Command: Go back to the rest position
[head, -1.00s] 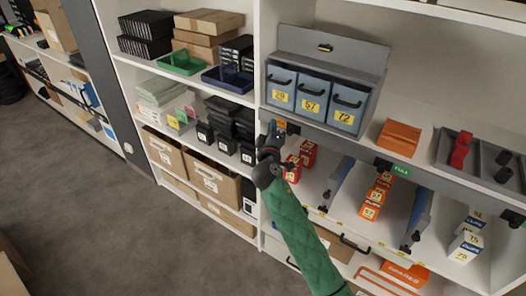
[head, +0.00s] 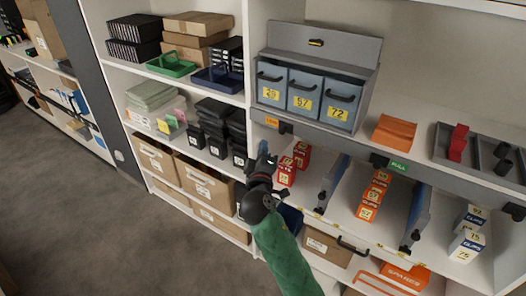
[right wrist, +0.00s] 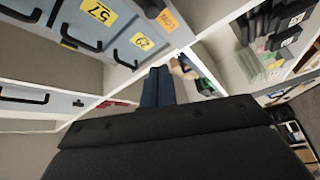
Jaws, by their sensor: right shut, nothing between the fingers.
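My right gripper (head: 262,166) is in the head view, at the end of the green-sleeved arm that comes up from the bottom middle. It is shut and empty, in front of the shelf unit beside the upright between the two bays. Red boxes (head: 287,172) stand on the shelf just right of it, apart from it as far as I can see. In the right wrist view the dark gripper body (right wrist: 180,140) fills the lower part, with blue-grey drawers above it. My left gripper is not in view.
The grey drawer unit (head: 318,62) stands on the shelf above right. Orange boxes (head: 372,195) stand between blue dividers on the shelf below. Cardboard boxes (head: 203,180) fill the lower left shelf. The dark floor (head: 90,230) at the left is clear.

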